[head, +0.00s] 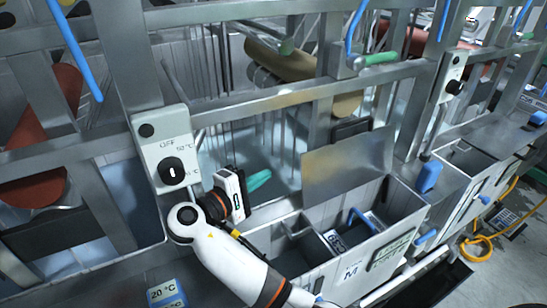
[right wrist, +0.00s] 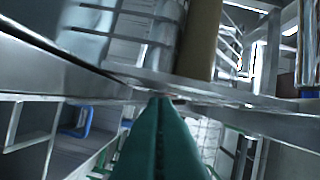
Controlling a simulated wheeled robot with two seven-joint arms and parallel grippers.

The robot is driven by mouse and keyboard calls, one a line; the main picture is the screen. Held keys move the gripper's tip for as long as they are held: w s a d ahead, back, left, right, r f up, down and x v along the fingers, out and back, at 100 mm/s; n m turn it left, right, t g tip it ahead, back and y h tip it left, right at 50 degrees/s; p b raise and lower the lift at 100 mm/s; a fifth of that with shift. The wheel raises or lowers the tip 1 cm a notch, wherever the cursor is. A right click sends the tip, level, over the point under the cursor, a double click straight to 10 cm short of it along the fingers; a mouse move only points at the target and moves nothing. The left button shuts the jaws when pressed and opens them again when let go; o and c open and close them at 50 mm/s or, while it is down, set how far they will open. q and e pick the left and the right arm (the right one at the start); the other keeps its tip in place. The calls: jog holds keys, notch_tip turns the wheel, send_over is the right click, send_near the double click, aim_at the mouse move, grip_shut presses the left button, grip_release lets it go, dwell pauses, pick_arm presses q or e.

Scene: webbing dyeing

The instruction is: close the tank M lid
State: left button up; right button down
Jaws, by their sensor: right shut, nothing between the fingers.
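Tank M (head: 318,275) is a grey metal box at the lower middle of the head view, with an "M" label on its front. Its lid (head: 345,166) is a flat metal plate standing raised at the tank's back edge, so the tank is open on top. My right gripper (head: 259,180) has green fingers, shut and empty. It is to the left of the raised lid, above and behind the tank's left part, apart from the lid in the picture. The shut fingers fill the lower middle of the right wrist view (right wrist: 160,135). My left gripper is not in view.
A control box with a dial (head: 165,160) stands just left of my right gripper. A metal rail (head: 300,97) runs across behind it. A blue handle (head: 362,218) shows in the open tank. A blue block (head: 429,176) sits right of the lid. A yellow hose (head: 480,247) lies on the floor.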

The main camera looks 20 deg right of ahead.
pick_arm(q)
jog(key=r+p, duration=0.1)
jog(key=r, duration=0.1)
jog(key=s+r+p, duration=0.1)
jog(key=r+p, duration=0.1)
jog(key=shift+p, duration=0.3)
pick_arm(e)
jog(key=x, duration=0.9)
jog(key=shift+s+d+r, duration=0.15)
jog(key=shift+s+d, duration=0.15)
jog(key=shift+d, duration=0.05)
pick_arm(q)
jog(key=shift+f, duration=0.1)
